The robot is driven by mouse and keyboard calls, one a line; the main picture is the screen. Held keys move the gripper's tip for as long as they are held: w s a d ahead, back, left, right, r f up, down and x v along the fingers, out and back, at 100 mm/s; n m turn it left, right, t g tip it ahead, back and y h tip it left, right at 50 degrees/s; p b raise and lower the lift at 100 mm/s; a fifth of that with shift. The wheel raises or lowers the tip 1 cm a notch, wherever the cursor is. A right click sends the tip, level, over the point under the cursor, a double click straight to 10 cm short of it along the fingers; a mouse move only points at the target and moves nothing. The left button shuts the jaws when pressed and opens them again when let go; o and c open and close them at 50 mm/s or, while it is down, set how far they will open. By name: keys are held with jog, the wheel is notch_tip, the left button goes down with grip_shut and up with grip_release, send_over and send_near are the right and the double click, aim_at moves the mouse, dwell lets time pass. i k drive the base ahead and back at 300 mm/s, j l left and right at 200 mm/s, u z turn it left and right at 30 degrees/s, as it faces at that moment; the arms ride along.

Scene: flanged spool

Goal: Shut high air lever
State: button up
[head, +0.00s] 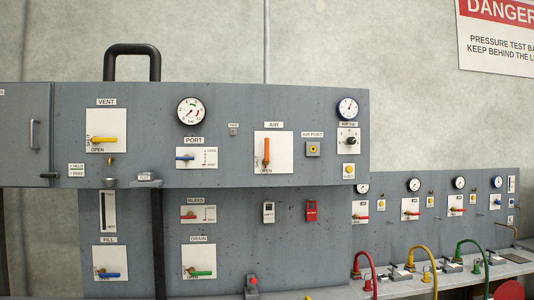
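The air lever (266,150) is an orange handle on a white plate (284,143) under an AIR label, on the upper grey panel in the head view. The lever stands upright. Small SHUT lettering runs up the plate beside its lower left, and OPEN lettering lies below it. My gripper is not in view, and nothing covers the lever.
The yellow vent lever (104,140) lies level at the left of the panel. The blue port lever (188,158) and air port (313,150) flank the air plate. A black pipe loop (132,49) rises behind the panel. Coloured hoses (420,258) stand at lower right.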

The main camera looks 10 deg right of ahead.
aim_at(266, 161)
jog(key=i+z, duration=0.15)
jog(key=i, duration=0.25)
jog(key=i+j+z, duration=0.15)
jog(key=i, duration=0.3)
